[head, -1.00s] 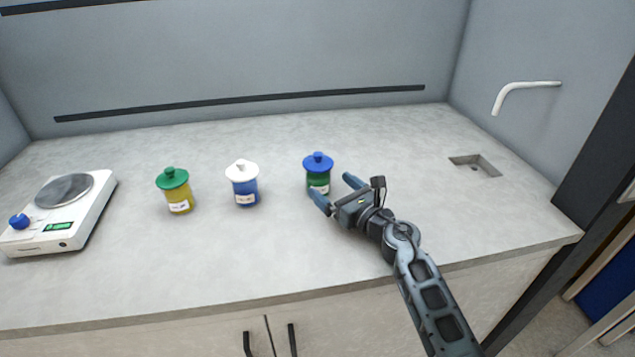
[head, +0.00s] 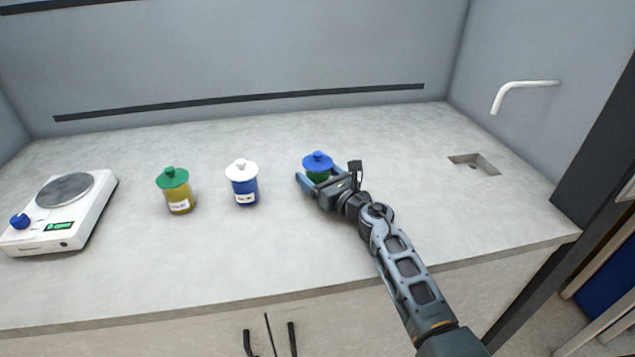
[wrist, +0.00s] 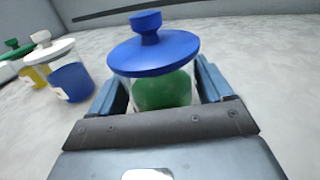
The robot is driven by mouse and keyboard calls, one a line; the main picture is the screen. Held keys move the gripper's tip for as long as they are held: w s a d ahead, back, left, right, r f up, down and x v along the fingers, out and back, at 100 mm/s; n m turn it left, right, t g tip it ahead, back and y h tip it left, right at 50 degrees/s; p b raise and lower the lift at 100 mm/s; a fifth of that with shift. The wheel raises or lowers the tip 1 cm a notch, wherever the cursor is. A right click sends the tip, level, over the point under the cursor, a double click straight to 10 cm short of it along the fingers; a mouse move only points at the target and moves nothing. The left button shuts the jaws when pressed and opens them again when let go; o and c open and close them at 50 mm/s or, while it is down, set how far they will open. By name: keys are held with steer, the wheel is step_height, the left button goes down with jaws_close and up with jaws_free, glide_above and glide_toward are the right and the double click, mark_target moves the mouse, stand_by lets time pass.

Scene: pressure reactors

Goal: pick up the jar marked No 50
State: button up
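A green jar with a blue lid (head: 318,161) stands on the worktop; it also fills the middle of the wrist view (wrist: 155,60). My gripper (head: 318,180) is around its body, one finger on each side. In the wrist view my gripper (wrist: 160,95) shows small gaps between the fingers and the jar, so it looks open. The jar's label is hidden behind my gripper. A blue jar with a white lid (head: 244,190) and a yellow jar with a green lid (head: 178,198) stand to the left. Their labels are too small to read.
A white balance (head: 62,215) with a round grey plate stands at the far left. A small sink (head: 474,165) and a white tap (head: 522,86) are at the right. The worktop (head: 215,262) is clear in front of the jars.

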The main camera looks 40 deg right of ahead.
steer(key=c, duration=0.7)
steer(key=shift+c, duration=0.6)
steer(key=shift+r, duration=0.15)
